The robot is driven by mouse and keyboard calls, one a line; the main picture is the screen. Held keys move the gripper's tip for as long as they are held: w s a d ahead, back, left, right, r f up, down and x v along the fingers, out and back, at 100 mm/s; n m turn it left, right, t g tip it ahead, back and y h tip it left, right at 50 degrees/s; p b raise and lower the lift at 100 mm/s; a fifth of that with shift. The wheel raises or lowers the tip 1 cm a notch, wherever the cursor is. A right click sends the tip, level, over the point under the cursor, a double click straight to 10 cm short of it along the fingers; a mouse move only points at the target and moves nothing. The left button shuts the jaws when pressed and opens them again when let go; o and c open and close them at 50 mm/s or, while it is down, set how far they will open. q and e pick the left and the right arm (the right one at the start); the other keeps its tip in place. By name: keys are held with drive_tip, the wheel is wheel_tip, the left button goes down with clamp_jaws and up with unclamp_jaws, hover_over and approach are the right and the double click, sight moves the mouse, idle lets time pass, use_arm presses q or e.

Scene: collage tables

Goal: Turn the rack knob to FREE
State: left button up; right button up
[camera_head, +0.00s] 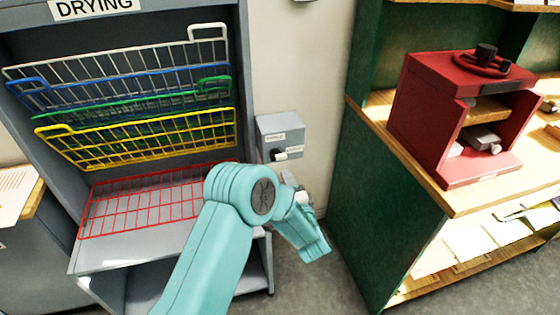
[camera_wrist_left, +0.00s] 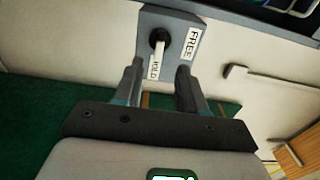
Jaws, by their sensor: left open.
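The rack knob (camera_wrist_left: 157,37) is black with a white pointer on a grey box (camera_wrist_left: 176,20). In the left wrist view its pointer reaches toward the HOLD label (camera_wrist_left: 154,70); the FREE label (camera_wrist_left: 192,42) is to its right. In the head view the knob (camera_head: 278,155) is low on the box (camera_head: 281,128), beside the rack. My left gripper (camera_wrist_left: 160,68) is open, its fingers apart on either side of the pointer's line, below the knob in the wrist view. Whether a finger touches it I cannot tell. My left arm partly hides the gripper in the head view. My right gripper is not in view.
The grey drying rack (camera_head: 165,20) with white, blue, green, yellow and red wire shelves stands left of the box. A green cabinet (camera_head: 385,190) with a wooden top stands to the right, carrying a red press (camera_head: 425,120). Bare wall surrounds the box.

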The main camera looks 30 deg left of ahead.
sight(278, 160)
use_arm(q)
drive_tip(key=x, duration=0.9)
drive_tip(key=shift+w+p, duration=0.2)
drive_tip(key=shift+p, duration=0.2)
clamp_jaws()
